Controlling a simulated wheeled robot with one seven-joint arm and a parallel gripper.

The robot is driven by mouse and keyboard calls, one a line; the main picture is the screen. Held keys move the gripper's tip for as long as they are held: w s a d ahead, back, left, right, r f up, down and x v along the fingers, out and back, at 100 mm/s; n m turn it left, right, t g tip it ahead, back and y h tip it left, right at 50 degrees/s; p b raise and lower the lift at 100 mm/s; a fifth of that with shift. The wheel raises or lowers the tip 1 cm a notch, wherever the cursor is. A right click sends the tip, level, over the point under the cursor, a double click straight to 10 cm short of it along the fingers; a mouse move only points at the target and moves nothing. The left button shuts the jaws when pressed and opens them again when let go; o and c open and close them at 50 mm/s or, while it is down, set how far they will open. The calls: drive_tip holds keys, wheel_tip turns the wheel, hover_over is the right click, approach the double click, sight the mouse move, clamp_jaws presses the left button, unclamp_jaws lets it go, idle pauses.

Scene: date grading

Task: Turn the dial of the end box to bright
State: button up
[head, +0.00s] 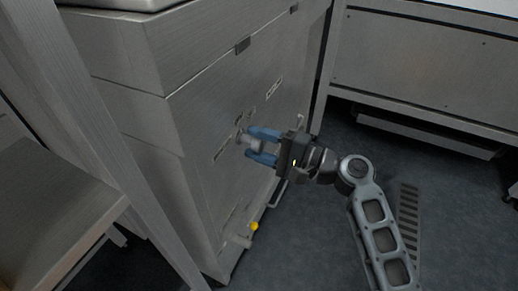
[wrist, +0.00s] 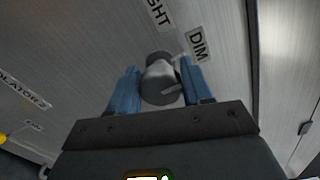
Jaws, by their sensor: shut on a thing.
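The end box (head: 190,125) is a brushed-metal cabinet left of centre in the head view. Its grey dial (wrist: 160,75) sticks out from the front face and shows between my fingers in the wrist view. My gripper (head: 250,144) has blue fingers, one on each side of the dial, and is shut on it. A DIM label (wrist: 198,43) lies just beyond the right finger. A label ending in GHT (wrist: 158,14) lies farther up, its start cut off by the frame edge. I cannot tell which label the dial points to.
A yellow knob (head: 254,227) sits low on the box face below my gripper. A metal post (head: 105,140) and shelf (head: 50,205) stand at the left. A metal bench (head: 430,70) is at the back right. Dark floor (head: 310,240) is open below my arm.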

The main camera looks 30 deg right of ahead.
drive_tip(key=n+b, duration=0.2)
drive_tip(key=n, duration=0.1)
drive_tip(key=f+n+b, duration=0.1)
drive_tip(key=n+b, duration=0.2)
drive_tip(key=shift+n, duration=0.3)
drive_tip(key=n+b, duration=0.3)
drive_tip(key=shift+n+b, duration=0.3)
drive_tip(key=shift+n, duration=0.1)
drive_tip(key=shift+r+n+b, duration=0.1)
drive_tip(key=shift+n+b, duration=0.35)
drive_tip(key=shift+n, duration=0.15)
drive_tip(key=o, duration=1)
drive_tip(key=shift+r, duration=0.15)
drive_tip(key=shift+c, duration=0.2)
drive_tip(key=shift+d, duration=0.1)
